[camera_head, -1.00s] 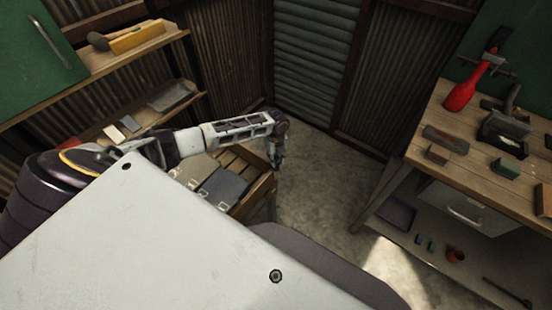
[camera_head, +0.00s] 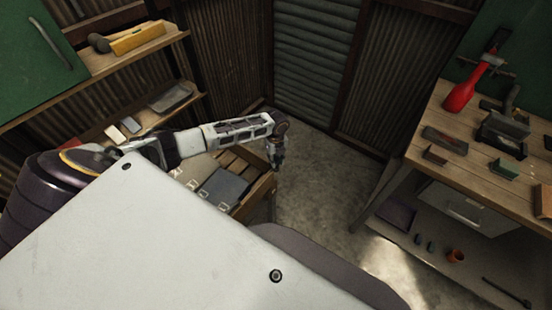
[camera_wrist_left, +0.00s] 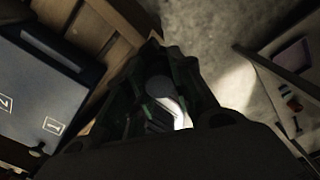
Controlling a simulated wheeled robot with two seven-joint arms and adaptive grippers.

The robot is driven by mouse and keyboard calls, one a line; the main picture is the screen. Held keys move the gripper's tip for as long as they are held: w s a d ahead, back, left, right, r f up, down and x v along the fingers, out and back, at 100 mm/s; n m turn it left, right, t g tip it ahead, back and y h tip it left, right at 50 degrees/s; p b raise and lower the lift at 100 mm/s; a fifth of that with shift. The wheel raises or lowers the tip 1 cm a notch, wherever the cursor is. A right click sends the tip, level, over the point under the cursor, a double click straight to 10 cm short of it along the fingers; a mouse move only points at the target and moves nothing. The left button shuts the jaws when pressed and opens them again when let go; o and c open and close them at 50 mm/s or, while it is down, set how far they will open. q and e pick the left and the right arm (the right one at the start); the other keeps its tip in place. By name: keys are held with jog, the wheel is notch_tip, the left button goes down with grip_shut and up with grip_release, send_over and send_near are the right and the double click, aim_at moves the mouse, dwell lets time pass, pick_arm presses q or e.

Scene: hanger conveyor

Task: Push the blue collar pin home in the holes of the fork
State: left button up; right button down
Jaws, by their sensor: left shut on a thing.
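My left gripper (camera_head: 275,160) hangs pointing down at the right end of a wooden crate (camera_head: 262,192). In the left wrist view its dark fingers (camera_wrist_left: 165,92) are shut on a dim, round-ended grey thing (camera_wrist_left: 158,87). Shadow hides its colour and shape, so I cannot tell whether it is the blue collar pin. A bright strip shows beside it, between the fingers. I cannot make out the fork or its holes in either view. My right gripper is out of view.
Dark flat cases (camera_head: 224,187) sit in the crate. Open concrete floor lies between crate and bench.

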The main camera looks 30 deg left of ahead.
pick_arm(q)
jog(key=shift+f, duration=0.5)
dwell(0.8)
jog(key=shift+s+f+b, duration=0.1)
jog(key=shift+f+b, duration=0.05)
jog(key=shift+b, duration=0.15)
jog(key=o, duration=1)
jog(key=shift+f, duration=0.1)
jog(key=shift+o, duration=0.2)
jog(key=shift+r, duration=0.2)
jog(key=shift+r, duration=0.8)
notch_tip(320, 180, up, 10)
dwell(0.6)
